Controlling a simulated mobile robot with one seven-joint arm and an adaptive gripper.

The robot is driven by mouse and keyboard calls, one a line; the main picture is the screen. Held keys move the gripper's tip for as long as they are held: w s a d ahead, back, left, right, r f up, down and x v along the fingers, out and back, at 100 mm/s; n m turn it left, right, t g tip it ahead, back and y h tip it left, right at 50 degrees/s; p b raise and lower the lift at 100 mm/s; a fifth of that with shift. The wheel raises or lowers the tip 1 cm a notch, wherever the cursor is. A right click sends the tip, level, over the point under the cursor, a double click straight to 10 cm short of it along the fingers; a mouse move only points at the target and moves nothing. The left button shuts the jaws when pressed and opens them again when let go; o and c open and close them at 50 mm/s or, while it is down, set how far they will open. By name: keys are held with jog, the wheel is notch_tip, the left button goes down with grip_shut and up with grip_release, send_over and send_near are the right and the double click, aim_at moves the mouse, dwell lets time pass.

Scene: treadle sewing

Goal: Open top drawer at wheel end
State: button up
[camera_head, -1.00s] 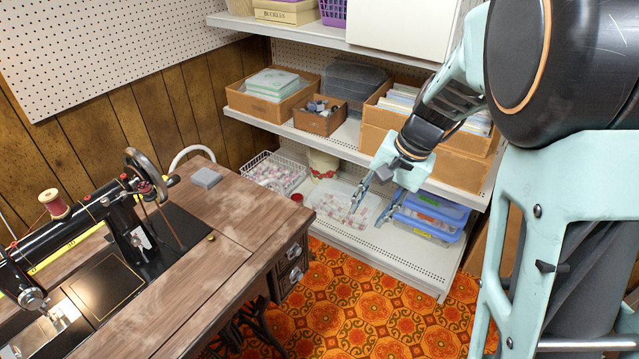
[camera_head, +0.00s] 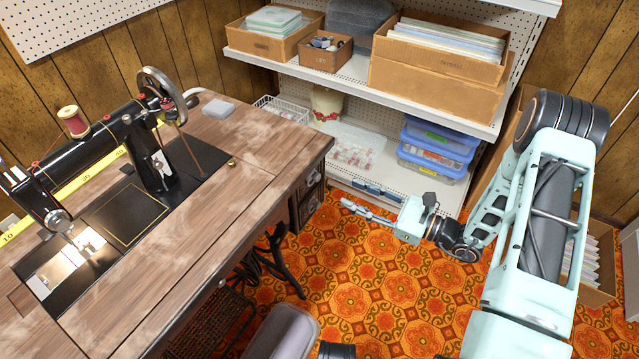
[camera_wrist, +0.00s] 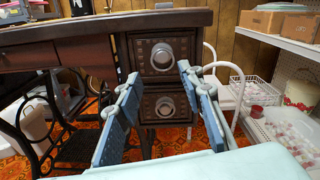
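The treadle sewing table (camera_head: 213,215) stands at the left with the black sewing machine (camera_head: 150,140) on top. Its wheel end carries a stack of two dark drawers, both closed. In the wrist view the top drawer (camera_wrist: 151,69) has a round silver knob (camera_wrist: 162,56), and the lower drawer (camera_wrist: 150,113) has a similar knob (camera_wrist: 165,106). My gripper (camera_head: 368,200) is right of the drawer stack, pointing toward it, over the floor. In the wrist view my gripper (camera_wrist: 158,82) is open and empty, its blue-grey fingers framing the drawer fronts, apart from both knobs.
A white shelf unit (camera_head: 480,128) with boxes and bins stands behind my gripper. A grey padded seat (camera_head: 287,333) is near the bottom. The patterned floor (camera_head: 370,265) between table and arm is clear. A white tubular frame (camera_wrist: 236,95) stands beside the drawers.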

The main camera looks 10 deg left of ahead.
aim_at(319, 178)
jog(key=x, duration=0.5)
jog(key=b+x, duration=0.1)
jog(key=x, duration=0.4)
jog(key=shift+w+a+f, duration=0.1)
jog(key=shift+w+a, duration=0.15)
jog(key=shift+w, duration=0.1)
jog(key=shift+c, duration=0.5)
grip_shut()
